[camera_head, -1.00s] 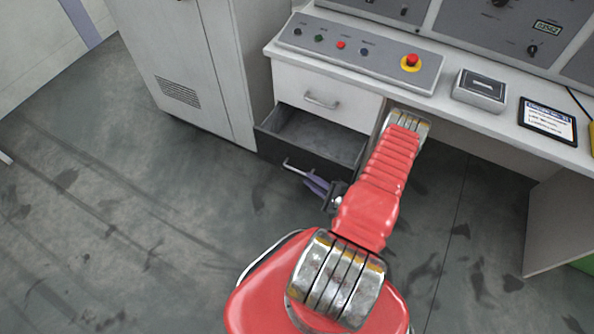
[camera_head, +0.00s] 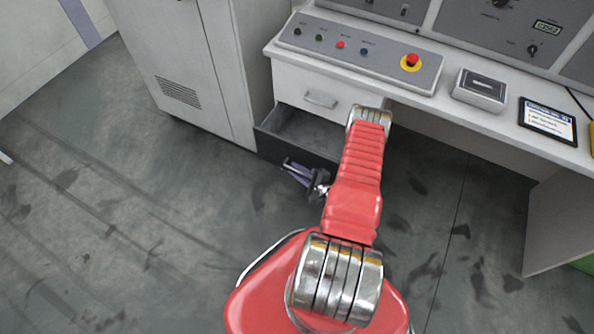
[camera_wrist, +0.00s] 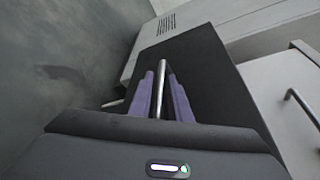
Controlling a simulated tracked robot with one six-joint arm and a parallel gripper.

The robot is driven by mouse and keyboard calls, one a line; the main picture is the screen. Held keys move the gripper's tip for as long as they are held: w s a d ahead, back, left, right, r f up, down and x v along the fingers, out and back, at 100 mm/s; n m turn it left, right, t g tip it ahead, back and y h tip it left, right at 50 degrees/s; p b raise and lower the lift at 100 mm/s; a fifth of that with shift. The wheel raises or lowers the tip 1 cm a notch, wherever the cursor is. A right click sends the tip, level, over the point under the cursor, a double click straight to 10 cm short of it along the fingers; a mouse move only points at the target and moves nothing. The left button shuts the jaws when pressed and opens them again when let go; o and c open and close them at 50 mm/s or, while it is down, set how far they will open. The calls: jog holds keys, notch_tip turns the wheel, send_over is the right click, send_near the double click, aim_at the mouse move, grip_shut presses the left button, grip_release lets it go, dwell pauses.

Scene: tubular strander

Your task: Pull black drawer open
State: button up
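The black drawer (camera_head: 275,147) is partly open under the desk, below a closed white drawer. Its grey inside shows in the head view. My arm hides its right part. My gripper (camera_head: 296,172) is at the drawer's front, with its purple fingers beside the metal handle. In the wrist view, the dark drawer front (camera_wrist: 207,75) lies ahead. The silver handle bar (camera_wrist: 161,85) runs between the two purple fingers of my gripper (camera_wrist: 164,95). The fingers look slightly apart, one on each side of the bar. Firm contact with the bar is not visible.
The white drawer (camera_head: 300,88) has its own handle (camera_head: 320,100). A grey cabinet (camera_head: 185,70) stands left of the desk. The control panel (camera_head: 375,48) with its red emergency button (camera_head: 412,62) is above. The floor (camera_head: 130,210) left and in front is clear.

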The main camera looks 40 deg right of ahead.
jog(key=shift+c, duration=0.5)
grip_shut()
jog(key=shift+s, duration=0.1)
